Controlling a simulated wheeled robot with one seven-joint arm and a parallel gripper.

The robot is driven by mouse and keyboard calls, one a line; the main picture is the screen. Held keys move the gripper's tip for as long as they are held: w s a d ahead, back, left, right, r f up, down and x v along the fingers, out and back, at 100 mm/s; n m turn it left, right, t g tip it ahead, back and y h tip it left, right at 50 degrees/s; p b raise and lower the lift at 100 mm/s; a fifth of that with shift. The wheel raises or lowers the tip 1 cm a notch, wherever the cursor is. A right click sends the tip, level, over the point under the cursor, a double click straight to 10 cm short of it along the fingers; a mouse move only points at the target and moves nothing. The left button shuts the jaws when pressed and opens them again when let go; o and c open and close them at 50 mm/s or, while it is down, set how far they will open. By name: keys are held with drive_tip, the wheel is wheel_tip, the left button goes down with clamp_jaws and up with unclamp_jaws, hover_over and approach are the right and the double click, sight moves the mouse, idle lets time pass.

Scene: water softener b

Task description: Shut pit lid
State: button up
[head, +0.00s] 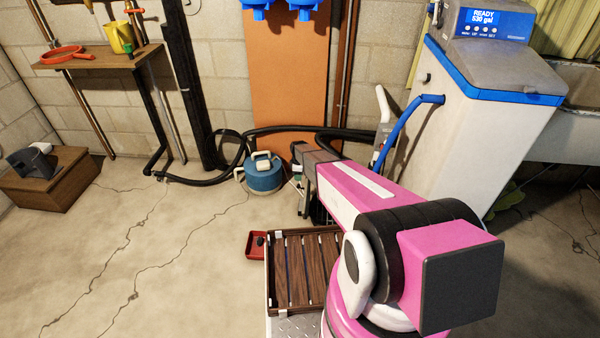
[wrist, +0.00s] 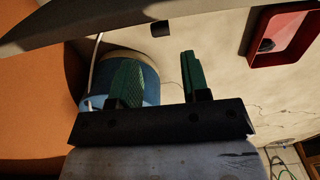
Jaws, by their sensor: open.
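I cannot clearly make out the pit lid or its pit in either view. In the wrist view, my gripper (wrist: 155,85) has two green fingers spread apart, with nothing between them. Behind the left finger is a round blue container (wrist: 150,82) with a tan top. In the head view, this blue container (head: 264,178) stands on the floor and has a pale handle. My gripper (head: 312,210) hangs low to its right, mostly hidden by my arm. A grey curved band (wrist: 110,22) crosses the top of the wrist view; I cannot tell what it is.
A wooden slatted rack (head: 293,270) and a red tray (head: 252,246) lie in front. Black hoses (head: 215,165) run along the wall beside the orange board (head: 288,80). The white softener cabinet (head: 465,130) stands at the right. The left floor is mostly clear.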

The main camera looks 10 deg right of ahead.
wheel_tip(320, 180, down, 7)
drive_tip(key=shift+f, duration=0.55)
drive_tip(key=shift+c, duration=0.6)
drive_tip(key=shift+r, duration=0.15)
drive_tip(key=c, duration=0.5)
